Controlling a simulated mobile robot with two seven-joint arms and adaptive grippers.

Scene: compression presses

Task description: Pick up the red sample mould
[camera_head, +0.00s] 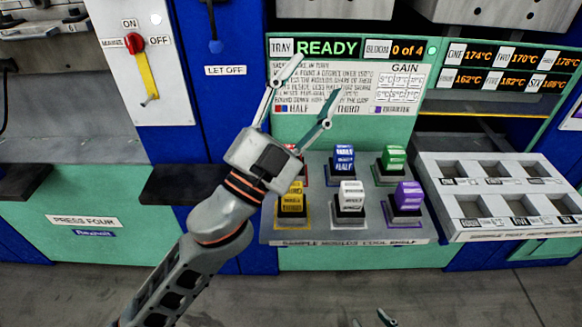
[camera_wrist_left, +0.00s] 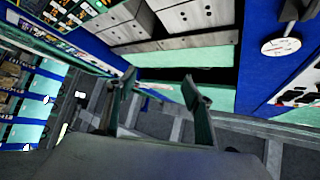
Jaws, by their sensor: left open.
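The red sample mould (camera_head: 291,147) stands at the back left of the cool shelf (camera_head: 330,237); my left gripper and wrist hide most of it. My left gripper (camera_head: 318,78) is open and empty, its fingers pointing up across the front of the READY panel. Its body overlaps the red mould in the head view; the gap between them cannot be told. In the left wrist view the two fingers (camera_wrist_left: 159,78) are spread with nothing between them, and no mould is seen. Only the tips of my right gripper (camera_head: 371,320) show at the bottom edge, apart and empty.
The shelf also holds blue (camera_head: 344,158), green (camera_head: 393,158), yellow (camera_head: 291,200), white (camera_head: 350,195) and purple (camera_head: 408,197) moulds. A white tray (camera_head: 446,228) with empty compartments is to the right. A dark ledge (camera_head: 180,185) juts out left of the shelf.

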